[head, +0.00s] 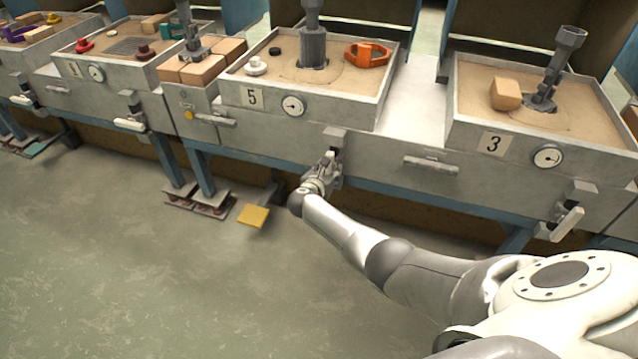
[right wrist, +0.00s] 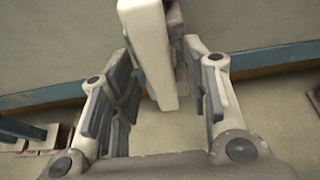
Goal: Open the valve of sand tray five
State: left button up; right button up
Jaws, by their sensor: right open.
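Sand tray five (head: 252,118) is a grey metal tray of sand with a "5" plate and a round gauge on its front. Its valve (head: 335,134) sits below on the bench front, its handle mostly hidden by my right gripper in the head view. My right gripper (head: 331,160) is at this valve. In the right wrist view, the pale valve handle (right wrist: 147,45) comes down between the two spread fingers of the gripper (right wrist: 160,62). A gap shows on each side of the handle. My left gripper is not in view.
Tray three (head: 470,130) stands to the right with its own valve handle (head: 567,224). Tray one (head: 98,90) is to the left with another valve (head: 130,124). A yellow pedal (head: 253,215) is near the floor, left of my arm. The floor in front is clear.

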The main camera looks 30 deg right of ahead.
jog(key=v, duration=1)
jog(key=shift+s, duration=0.1)
dwell(0.4)
